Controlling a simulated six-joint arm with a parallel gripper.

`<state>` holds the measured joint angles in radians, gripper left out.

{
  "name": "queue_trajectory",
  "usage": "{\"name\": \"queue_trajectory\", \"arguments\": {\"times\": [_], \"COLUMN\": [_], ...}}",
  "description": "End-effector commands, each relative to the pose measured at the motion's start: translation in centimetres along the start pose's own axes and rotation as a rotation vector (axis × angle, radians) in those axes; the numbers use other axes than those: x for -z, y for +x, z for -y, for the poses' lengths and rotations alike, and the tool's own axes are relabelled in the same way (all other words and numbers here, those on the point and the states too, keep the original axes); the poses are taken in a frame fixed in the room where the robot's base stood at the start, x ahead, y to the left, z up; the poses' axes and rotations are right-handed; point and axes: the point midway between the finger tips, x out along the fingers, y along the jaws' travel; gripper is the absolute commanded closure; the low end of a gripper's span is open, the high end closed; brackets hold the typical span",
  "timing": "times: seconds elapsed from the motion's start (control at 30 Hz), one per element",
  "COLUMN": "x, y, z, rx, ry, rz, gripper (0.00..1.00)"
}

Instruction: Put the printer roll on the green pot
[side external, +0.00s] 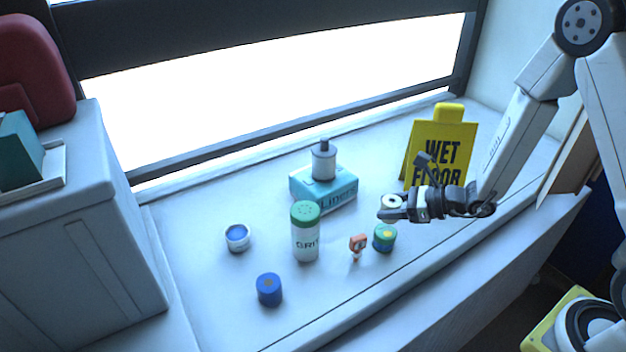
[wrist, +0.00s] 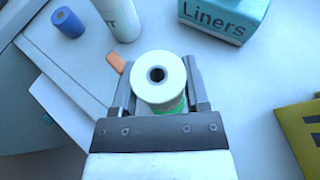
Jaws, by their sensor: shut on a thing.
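The printer roll is a white roll with a dark core hole (side external: 393,202), and it also shows in the wrist view (wrist: 170,88). My gripper (side external: 398,208) is shut on the roll, with one finger on each side of it in the wrist view (wrist: 160,80). In the wrist view a strip of green shows under the roll; the rest is hidden. I cannot tell whether roll and pot touch.
A small orange object (side external: 357,246) stands just left of the pot. A GRIT shaker (side external: 306,240), a blue cylinder (side external: 269,290) and a blue-topped white tub (side external: 237,238) stand further left. A Liners box (side external: 335,195) bearing a grey canister (side external: 324,160) and a yellow sign (side external: 440,145) stand behind.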

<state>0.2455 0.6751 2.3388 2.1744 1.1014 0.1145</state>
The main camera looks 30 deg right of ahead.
Motion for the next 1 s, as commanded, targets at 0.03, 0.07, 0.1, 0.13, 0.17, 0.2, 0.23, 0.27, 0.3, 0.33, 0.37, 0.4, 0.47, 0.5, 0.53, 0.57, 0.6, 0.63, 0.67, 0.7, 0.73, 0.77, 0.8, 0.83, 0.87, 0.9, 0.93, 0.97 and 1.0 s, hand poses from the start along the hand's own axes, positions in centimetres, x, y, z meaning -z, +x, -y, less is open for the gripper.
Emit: {"name": "queue_trajectory", "arguments": {"times": [0.03, 0.07, 0.1, 0.13, 0.17, 0.2, 0.23, 0.27, 0.3, 0.33, 0.37, 0.4, 0.47, 0.5, 0.53, 0.57, 0.6, 0.63, 0.67, 0.7, 0.73, 0.77, 0.8, 0.83, 0.87, 0.9, 0.93, 0.97, 1.0], "x": [0.2, 0.2, 0.3, 0.3, 0.3, 0.3, 0.3, 0.3, 0.4, 0.5, 0.6, 0.8, 1.1, 1.5, 1.7, 1.9, 2.2, 2.5, 2.7, 3.0, 3.1, 3.2, 3.4, 3.5, 3.6, 3.6, 3.6, 3.6, 3.6], "y": [0.1, 0.1, 0.1, 0.1, 0.1, 0.1, 0.1, 0.1, 0.2, 0.2, 0.2, 0.3, 0.5, 0.6, 0.7, 0.8, 0.9, 1.0, 1.1, 1.2, 1.3, 1.4, 1.4, 1.4, 1.5, 1.5, 1.5, 1.5, 1.5], "z": [0.0, 0.0, 0.0, 0.0, 0.0, 0.0, 0.0, 0.0, 0.0, 0.0, 0.0, 0.0, 0.0, 0.0, 0.0, 0.0, 0.0, 0.0, 0.0, 0.0, 0.0, 0.0, 0.0, 0.0, 0.0, 0.0, 0.0, 0.0, 0.0], "rx": [0.0, 0.0, 0.001, 0.001, 0.001, 0.001, 0.001, 0.001, 0.0, 0.0, 0.0, 0.0, 0.0, 0.0, 0.0, -0.001, -0.001, -0.001, -0.001, -0.001, 0.0, 0.0, 0.0, 0.0, 0.0, 0.001, 0.001, 0.001, 0.001], "ry": [0.0, 0.0, 0.0, 0.0, 0.0, 0.0, 0.0, 0.0, 0.0, 0.001, 0.001, 0.001, 0.001, 0.002, 0.002, 0.002, 0.003, 0.002, 0.001, 0.001, 0.001, 0.001, 0.001, 0.001, 0.001, 0.001, 0.001, 0.0, 0.0], "rz": [0.001, 0.001, 0.001, 0.001, 0.002, 0.002, 0.001, 0.001, 0.001, 0.001, 0.001, 0.001, 0.0, -0.001, -0.001, -0.001, -0.001, -0.001, 0.0, 0.0, 0.0, 0.0, 0.0, 0.0, 0.0, 0.0, 0.0, 0.0, 0.001], "gripper": [0.99, 0.99, 0.99, 0.99, 0.99, 0.99, 0.99, 0.99, 0.99, 0.99, 0.99, 0.99, 0.99, 0.99, 0.99, 0.99, 0.99, 0.99, 0.99, 0.99, 0.99, 0.99, 0.99, 0.99, 0.99, 0.99, 0.99, 0.99, 0.99]}}
